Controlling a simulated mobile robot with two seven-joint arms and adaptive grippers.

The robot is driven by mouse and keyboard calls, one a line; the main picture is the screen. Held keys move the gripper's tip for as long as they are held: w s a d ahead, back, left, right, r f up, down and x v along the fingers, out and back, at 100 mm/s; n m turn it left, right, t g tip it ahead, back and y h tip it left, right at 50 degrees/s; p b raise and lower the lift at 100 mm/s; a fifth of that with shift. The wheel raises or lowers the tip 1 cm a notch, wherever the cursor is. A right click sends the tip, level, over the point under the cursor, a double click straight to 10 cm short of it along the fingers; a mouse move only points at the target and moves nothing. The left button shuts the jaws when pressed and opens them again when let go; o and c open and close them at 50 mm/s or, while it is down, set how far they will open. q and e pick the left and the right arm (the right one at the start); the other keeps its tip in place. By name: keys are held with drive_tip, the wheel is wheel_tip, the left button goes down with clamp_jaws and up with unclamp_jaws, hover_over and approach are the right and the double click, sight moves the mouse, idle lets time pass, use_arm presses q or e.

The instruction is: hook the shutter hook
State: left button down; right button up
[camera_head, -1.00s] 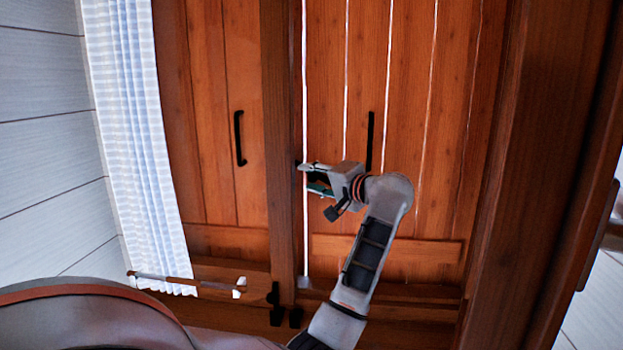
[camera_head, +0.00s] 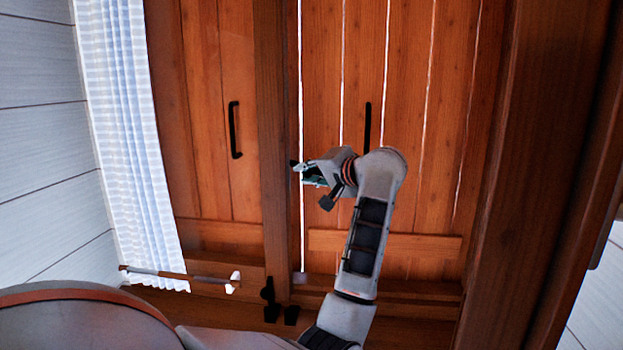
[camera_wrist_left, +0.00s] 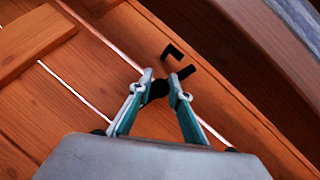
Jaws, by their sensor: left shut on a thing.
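The wooden shutters (camera_head: 330,120) stand shut or nearly shut behind a vertical post (camera_head: 277,130), with bright light in the gaps. My left gripper (camera_head: 303,174) is at the post's right edge, in front of the right shutter. In the left wrist view my left gripper (camera_wrist_left: 159,86) is shut on a small black shutter hook (camera_wrist_left: 157,91), partly hidden by the fingertips. A black piece (camera_wrist_left: 186,72) sticks out beside the right fingertip. A black angled catch (camera_wrist_left: 173,52) shows just beyond, on the post, apart from the fingers. My right gripper is not in view.
Black handles stand on the left shutter (camera_head: 234,130) and right shutter (camera_head: 367,127). Black fittings (camera_head: 271,300) sit at the post's foot. A white curtain (camera_head: 125,140) and a rod (camera_head: 180,275) are at left. A thick wooden frame (camera_head: 535,150) bounds the right.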

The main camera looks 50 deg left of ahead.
use_arm(q)
drive_tip(key=shift+f+n+h+b, duration=0.35)
drive_tip(key=shift+f+n+h, duration=0.05)
drive_tip(key=shift+h, duration=0.1)
drive_tip(key=shift+f+n+t+h+b, duration=0.25)
drive_tip(key=shift+n+t+h+b, duration=0.15)
drive_tip(key=shift+h, duration=0.3)
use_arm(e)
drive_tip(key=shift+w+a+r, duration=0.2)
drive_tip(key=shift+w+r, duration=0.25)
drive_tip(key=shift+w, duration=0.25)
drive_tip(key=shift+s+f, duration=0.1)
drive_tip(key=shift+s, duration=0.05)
use_arm(q)
drive_tip(key=c, duration=1.9)
unclamp_jaws()
drive_tip(key=shift+s, duration=0.1)
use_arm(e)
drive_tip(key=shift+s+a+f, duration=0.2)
